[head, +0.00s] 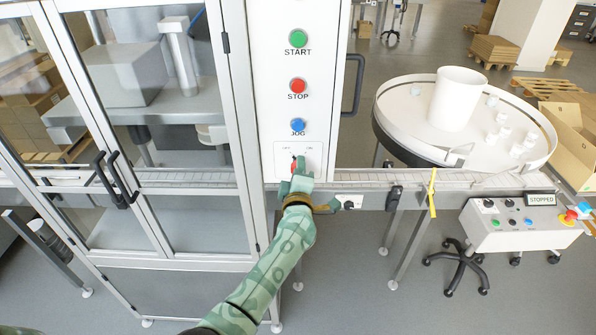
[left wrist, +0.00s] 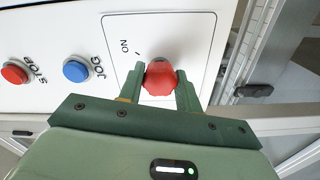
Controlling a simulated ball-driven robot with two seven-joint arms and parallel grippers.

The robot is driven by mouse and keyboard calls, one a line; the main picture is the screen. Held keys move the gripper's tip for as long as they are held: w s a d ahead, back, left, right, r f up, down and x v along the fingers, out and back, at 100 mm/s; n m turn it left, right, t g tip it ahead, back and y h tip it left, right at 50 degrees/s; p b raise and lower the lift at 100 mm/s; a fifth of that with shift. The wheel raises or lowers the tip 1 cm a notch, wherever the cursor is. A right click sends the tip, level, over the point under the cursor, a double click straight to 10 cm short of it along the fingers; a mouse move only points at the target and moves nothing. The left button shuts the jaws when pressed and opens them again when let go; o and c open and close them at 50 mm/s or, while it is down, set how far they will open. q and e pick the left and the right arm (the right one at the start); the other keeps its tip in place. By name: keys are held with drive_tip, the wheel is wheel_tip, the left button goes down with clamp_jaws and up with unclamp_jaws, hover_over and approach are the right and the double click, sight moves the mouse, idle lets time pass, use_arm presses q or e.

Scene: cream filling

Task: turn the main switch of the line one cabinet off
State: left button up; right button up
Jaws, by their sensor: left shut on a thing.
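The main switch is a red rotary knob (left wrist: 160,78) on a white plate near the bottom of the white cabinet panel. In the left wrist view an "ON" mark shows beside it. My left gripper (left wrist: 161,88) has one finger on each side of the knob and is shut on it. In the head view the gripper (head: 298,176) covers most of the switch (head: 293,166), with a little red showing. The other position mark is too small to read in the head view. My right gripper is not in view.
Above the switch are the green START (head: 298,38), red STOP (head: 298,86) and blue JOG (head: 298,125) buttons. A conveyor (head: 400,183) runs below the panel. Glass doors (head: 150,110) stand left; a round table (head: 390,120) and a control box reading STOPPED (head: 500,235) stand right.

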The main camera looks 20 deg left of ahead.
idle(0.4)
use_arm(q)
drive_tip(key=o, duration=0.9)
drive_tip(key=shift+o, duration=0.5)
drive_tip(key=shift+w+d+f, duration=0.1)
